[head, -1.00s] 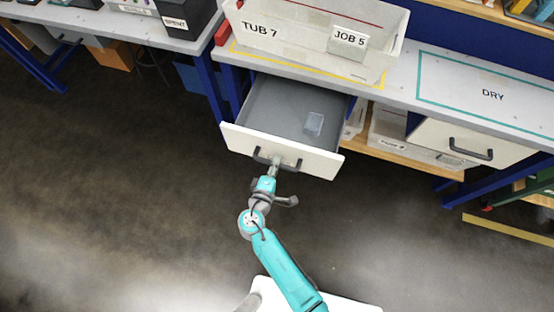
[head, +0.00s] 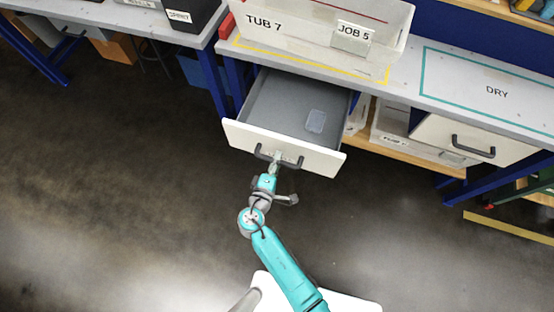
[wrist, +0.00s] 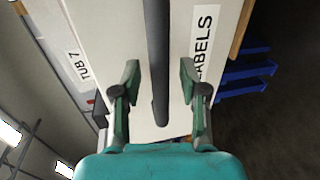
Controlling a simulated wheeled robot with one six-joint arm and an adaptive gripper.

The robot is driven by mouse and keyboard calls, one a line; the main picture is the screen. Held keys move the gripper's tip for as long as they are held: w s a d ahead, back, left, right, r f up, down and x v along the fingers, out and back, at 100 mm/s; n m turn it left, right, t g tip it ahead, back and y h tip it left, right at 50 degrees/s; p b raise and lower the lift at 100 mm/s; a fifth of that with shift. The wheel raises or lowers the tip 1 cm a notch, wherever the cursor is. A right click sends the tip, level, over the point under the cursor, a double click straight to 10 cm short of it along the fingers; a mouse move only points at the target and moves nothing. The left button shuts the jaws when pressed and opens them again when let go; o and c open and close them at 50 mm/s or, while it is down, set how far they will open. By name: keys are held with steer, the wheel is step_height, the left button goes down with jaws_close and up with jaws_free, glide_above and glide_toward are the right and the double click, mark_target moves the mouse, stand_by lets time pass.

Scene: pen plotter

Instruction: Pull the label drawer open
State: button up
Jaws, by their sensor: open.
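The label drawer (head: 240,136) stands pulled out from under the bench in the head view, with a white front and a grey inside. A small clear item (head: 316,121) lies in it. Its dark bar handle (head: 290,163) is on the front; in the wrist view the handle (wrist: 158,60) runs between my fingers, beside a partly hidden label ending "ABELS" (wrist: 203,45). My gripper (head: 274,164) is at the handle. In the wrist view my gripper (wrist: 158,85) is open, one finger on each side of the handle, with gaps showing.
A white tub (head: 300,32) marked TUB 7 and JOB 5 stands on the bench above the drawer. A second, shut drawer (head: 440,137) is at the right, beside a shelf with clear bins (head: 415,140).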

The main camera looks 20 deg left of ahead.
steer(key=v, duration=0.7)
stand_by(0.5)
steer(key=s+d+f+m+g, duration=0.25)
steer(key=d+f, duration=0.25)
steer(key=d, duration=0.7)
steer(key=s+d+m+g+y, duration=0.2)
steer(key=s+d+m, duration=0.1)
steer(key=s+d, duration=0.65)
steer(key=s+d+r+m+t, duration=0.1)
steer(key=s+r+m, duration=0.3)
steer(key=r, duration=0.4)
steer(key=s+d+r+m+t, duration=0.1)
steer(key=s+d+r+m, duration=0.3)
steer(key=r, duration=0.5)
steer(key=s+d+r+m+t+h, duration=0.1)
steer(key=s+d+r+m, duration=0.2)
steer(key=s+r, duration=0.3)
step_height(320, 180, up, 3)
steer(key=shift+r+m+t, duration=0.1)
steer(key=shift+m+t, duration=0.25)
steer(key=shift+m, duration=0.1)
